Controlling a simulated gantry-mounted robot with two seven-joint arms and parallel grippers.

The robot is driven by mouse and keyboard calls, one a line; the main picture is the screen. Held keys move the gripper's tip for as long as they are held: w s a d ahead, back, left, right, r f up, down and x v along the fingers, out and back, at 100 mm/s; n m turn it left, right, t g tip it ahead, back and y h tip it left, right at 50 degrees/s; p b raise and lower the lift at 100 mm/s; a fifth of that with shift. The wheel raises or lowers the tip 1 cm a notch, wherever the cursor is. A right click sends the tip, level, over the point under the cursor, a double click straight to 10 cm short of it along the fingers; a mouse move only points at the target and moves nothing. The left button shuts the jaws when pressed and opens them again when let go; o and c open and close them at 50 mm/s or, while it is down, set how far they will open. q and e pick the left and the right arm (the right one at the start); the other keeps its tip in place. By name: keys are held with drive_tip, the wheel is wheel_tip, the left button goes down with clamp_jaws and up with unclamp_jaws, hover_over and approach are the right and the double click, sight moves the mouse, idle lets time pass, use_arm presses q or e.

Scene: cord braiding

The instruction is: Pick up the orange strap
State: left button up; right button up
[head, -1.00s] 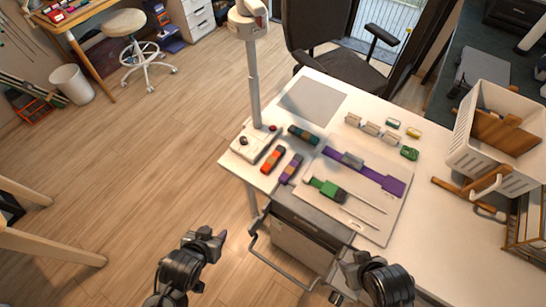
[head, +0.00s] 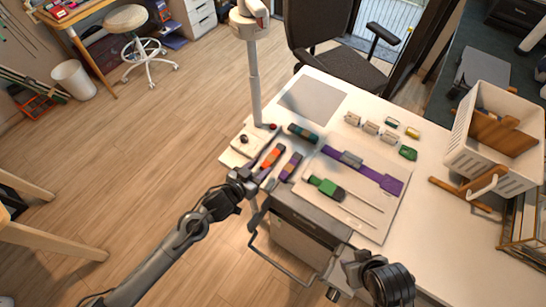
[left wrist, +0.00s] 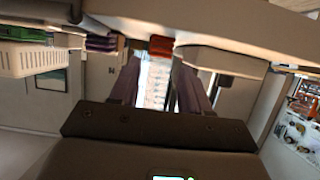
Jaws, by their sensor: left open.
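The orange strap (head: 272,157), a short bundle with dark parts, lies at the near left edge of the white table. In the left wrist view its orange end (left wrist: 161,46) shows at the table edge, beyond the gap between my fingers. My left gripper (head: 256,174) is open, just short of the strap on the near left side, and holds nothing. Its fingers (left wrist: 156,85) stand apart in the left wrist view. My right gripper (head: 338,284) is low at the front, away from the strap; its jaws are too unclear to read.
A purple strap bundle (head: 291,166) lies close right of the orange one, and a dark green one (head: 303,134) behind. A white post base (head: 247,146) stands to the left. A board (head: 371,220) holds purple and green straps. A white basket (head: 490,148) is at right.

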sight(272, 157)
use_arm(q)
drive_tip(key=shift+r+b+x, duration=0.15)
drive_tip(key=shift+b+x, duration=0.3)
drive_tip(key=shift+x, duration=1.3)
drive_tip(key=shift+r+b+x, duration=0.15)
drive_tip(key=shift+b+x, duration=0.3)
drive_tip(key=shift+x, duration=1.3)
use_arm(e)
drive_tip(key=shift+f, duration=1.05)
use_arm(q)
drive_tip(key=shift+d, duration=0.15)
drive_tip(key=c, duration=0.7)
drive_tip(key=shift+r, duration=0.1)
drive_tip(key=shift+c, duration=0.2)
